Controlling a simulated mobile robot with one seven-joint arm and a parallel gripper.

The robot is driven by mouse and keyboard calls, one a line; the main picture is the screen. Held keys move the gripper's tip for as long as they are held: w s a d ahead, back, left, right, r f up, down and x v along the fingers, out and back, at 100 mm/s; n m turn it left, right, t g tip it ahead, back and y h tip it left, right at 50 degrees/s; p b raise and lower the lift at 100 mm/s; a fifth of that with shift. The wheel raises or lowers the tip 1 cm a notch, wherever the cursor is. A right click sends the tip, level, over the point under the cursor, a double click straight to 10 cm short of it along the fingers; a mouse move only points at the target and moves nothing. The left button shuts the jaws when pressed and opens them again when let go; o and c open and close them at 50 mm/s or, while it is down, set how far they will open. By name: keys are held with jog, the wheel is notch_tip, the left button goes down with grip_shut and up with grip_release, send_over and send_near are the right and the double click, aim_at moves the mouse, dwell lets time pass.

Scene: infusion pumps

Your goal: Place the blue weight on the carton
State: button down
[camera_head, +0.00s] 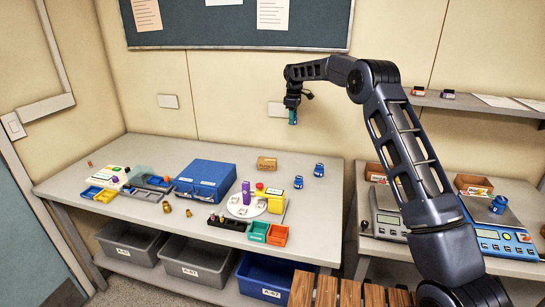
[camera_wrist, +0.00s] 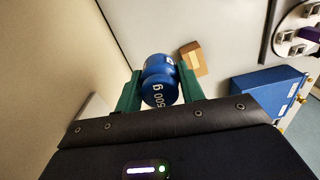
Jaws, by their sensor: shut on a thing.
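My gripper (camera_head: 293,118) is raised above the back of the left table, in front of the wall. In the wrist view its green fingers (camera_wrist: 160,90) are shut on a blue weight (camera_wrist: 160,76) marked 500 g. In the head view the held weight is mostly hidden by the fingers. The brown carton (camera_head: 267,163) lies on the table near the back edge, below and a little left of my gripper. It also shows in the wrist view (camera_wrist: 195,60), past the held weight and apart from it.
Two blue weights (camera_head: 298,182) (camera_head: 319,170) stand right of the carton. A blue case (camera_head: 205,178) lies to its left. A round white device (camera_head: 246,206) and a yellow box (camera_head: 275,201) stand in front. Scales (camera_head: 386,223) occupy the right table; a shelf (camera_head: 470,101) hangs above it.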

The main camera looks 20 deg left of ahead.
notch_tip(320, 180, up, 3)
send_over(267, 159)
jog(key=f, duration=0.1)
jog(key=shift+n, duration=0.4)
notch_tip(267, 159, down, 19)
jog(key=c, duration=0.9)
grip_release()
jog(key=shift+f, duration=0.15)
notch_tip(267, 159, up, 12)
jog(key=shift+r, duration=0.15)
jog(key=shift+d+r, duration=0.1)
